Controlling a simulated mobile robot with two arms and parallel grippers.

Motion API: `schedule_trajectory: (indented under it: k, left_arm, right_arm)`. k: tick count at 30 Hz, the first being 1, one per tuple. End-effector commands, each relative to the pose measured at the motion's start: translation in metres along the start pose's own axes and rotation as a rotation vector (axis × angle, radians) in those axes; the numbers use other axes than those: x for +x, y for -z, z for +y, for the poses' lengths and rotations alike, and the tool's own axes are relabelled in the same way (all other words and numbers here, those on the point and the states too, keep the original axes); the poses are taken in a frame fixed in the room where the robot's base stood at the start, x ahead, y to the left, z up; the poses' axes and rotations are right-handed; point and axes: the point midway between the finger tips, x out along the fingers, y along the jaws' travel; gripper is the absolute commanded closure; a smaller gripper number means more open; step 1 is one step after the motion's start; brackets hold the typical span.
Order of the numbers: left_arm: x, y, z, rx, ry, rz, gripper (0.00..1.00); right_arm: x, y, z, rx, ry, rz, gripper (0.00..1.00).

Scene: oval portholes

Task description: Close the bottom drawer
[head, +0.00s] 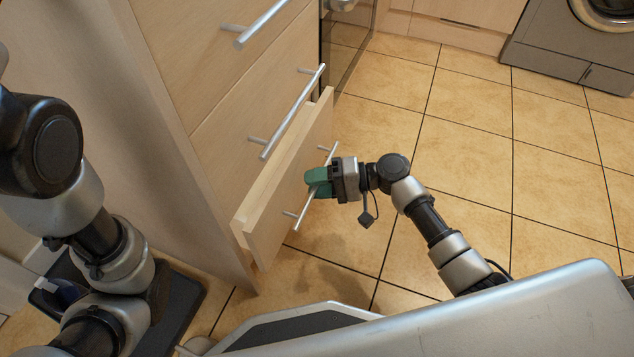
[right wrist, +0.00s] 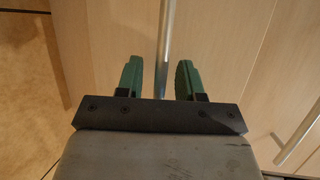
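The bottom drawer (head: 268,212) of the pale wood cabinet is pulled partly out in the head view. Its silver bar handle (head: 299,214) runs along the drawer front. My right gripper (head: 316,182), with green fingers, is at this handle. In the right wrist view the two fingers (right wrist: 158,78) are apart, and the handle bar (right wrist: 166,45) passes between them without being clamped. The drawer front fills the background there. My left arm shows at the left of the head view, but its gripper is out of sight.
Shut drawers with silver handles (head: 292,112) lie above the bottom drawer. A dark glass-fronted oven (head: 350,45) is beyond the cabinet, and a grey washing machine (head: 570,50) stands at the far right. The tiled floor (head: 480,160) right of the drawer is clear.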

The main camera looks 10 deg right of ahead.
Motion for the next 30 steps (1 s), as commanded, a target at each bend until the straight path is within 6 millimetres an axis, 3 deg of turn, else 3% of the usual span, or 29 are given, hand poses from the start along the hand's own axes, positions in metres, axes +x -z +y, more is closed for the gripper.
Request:
schedule_trajectory:
  k: [4,12,20,30]
  left_arm:
    - [0.000,0.000,0.000,0.000,0.000,0.000,0.57]
    - [0.000,0.000,0.000,0.000,0.000,-0.001,0.57]
    - [-0.001,0.000,0.000,0.000,0.000,-0.002,0.57]
    - [-0.006,0.001,0.001,0.001,0.000,-0.004,0.57]
  right_arm:
    - [0.000,0.000,0.000,0.000,0.000,0.000,0.63]
    - [0.000,0.000,0.000,-0.001,0.000,0.000,1.00]
    - [0.001,0.001,0.000,-0.001,0.000,0.000,1.00]
    - [0.039,0.017,-0.009,-0.003,-0.001,0.002,1.00]
